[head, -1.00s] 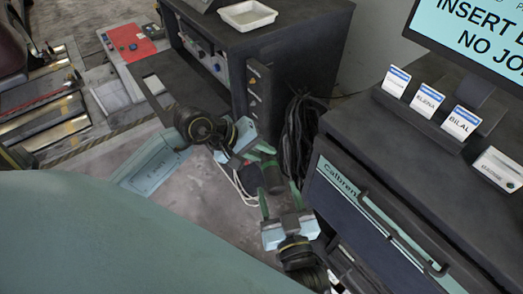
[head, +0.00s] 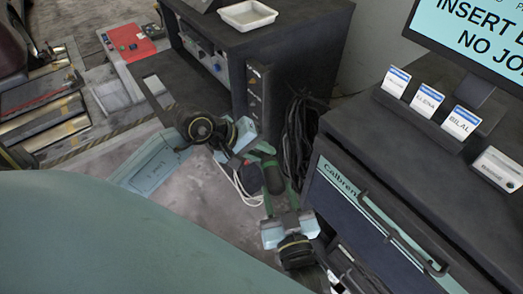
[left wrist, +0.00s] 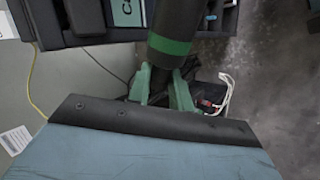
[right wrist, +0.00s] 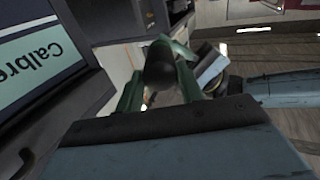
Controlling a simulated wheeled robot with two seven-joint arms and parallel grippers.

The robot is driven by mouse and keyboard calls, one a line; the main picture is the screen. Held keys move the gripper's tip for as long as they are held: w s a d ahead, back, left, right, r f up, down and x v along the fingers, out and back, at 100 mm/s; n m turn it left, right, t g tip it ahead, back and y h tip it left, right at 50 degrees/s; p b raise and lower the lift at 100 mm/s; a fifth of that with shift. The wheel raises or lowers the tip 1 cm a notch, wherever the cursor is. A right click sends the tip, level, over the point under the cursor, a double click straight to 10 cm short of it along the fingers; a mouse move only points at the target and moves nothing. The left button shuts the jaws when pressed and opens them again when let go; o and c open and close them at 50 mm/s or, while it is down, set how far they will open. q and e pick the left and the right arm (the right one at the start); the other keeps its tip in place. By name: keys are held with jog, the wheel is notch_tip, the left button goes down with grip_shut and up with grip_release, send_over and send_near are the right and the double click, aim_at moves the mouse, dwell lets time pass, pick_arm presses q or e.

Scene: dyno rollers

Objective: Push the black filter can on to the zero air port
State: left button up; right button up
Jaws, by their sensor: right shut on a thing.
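The black filter can (head: 273,179) is a dark cylinder between my two grippers in the head view. Its black body with a green band shows at the top of the left wrist view (left wrist: 176,30). My right gripper (head: 282,197) is shut on the can from below in the picture. In the right wrist view the can's dark round end (right wrist: 160,66) sits between the green fingers. My left gripper (head: 255,157) is just above the can, its fingers apart (left wrist: 162,85) near the can's lower end. Whether they touch it is unclear. I cannot make out the zero air port.
A dark cabinet (head: 290,55) with a knobbed panel stands behind, carrying a white tray (head: 248,14). Black cables (head: 301,140) hang on its side. A white cable (head: 238,184) hangs by my left gripper. A dark drawer unit (head: 400,170) with a handle is close on the right.

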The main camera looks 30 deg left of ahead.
pick_arm(q)
jog(key=o, duration=0.5)
jog(key=shift+o, duration=0.2)
jog(key=v, duration=0.8)
dwell(0.3)
